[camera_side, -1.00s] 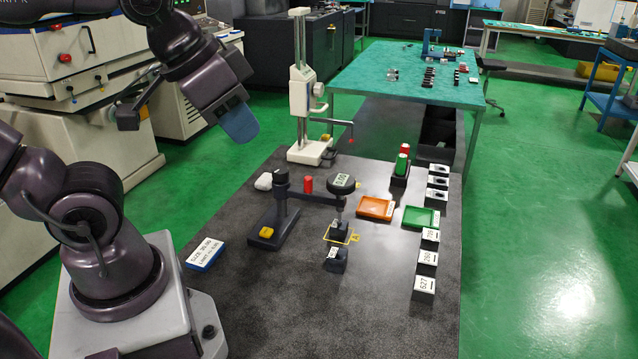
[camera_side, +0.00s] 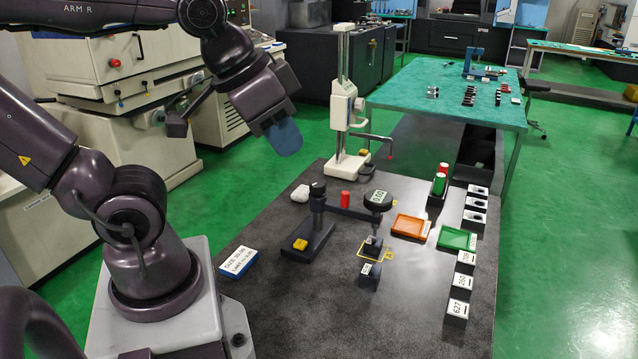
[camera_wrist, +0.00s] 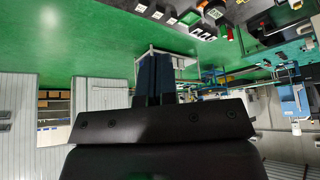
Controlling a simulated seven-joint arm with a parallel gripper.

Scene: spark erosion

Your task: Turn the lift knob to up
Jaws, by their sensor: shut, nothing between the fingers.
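A dial gauge stand (camera_side: 310,236) stands on the dark granite table in the side view. A black knob (camera_side: 318,188) tops its column, and a round dial head (camera_side: 378,199) reading 0.00 is on its arm. A yellow piece (camera_side: 300,244) sits on the stand's base. No label marks which is the lift knob, and its setting cannot be read. My gripper (camera_side: 284,140) hangs in the air to the upper left of the stand, touching nothing. Its blue fingers (camera_wrist: 155,78) are together and empty in the wrist view.
A white height gauge (camera_side: 345,110) stands behind. Orange (camera_side: 410,227) and green (camera_side: 457,239) trays, a row of labelled blocks (camera_side: 464,282) and a size card (camera_side: 240,262) lie around the stand. Dark blocks (camera_side: 369,276) sit below the dial. The front of the table (camera_side: 330,325) is clear.

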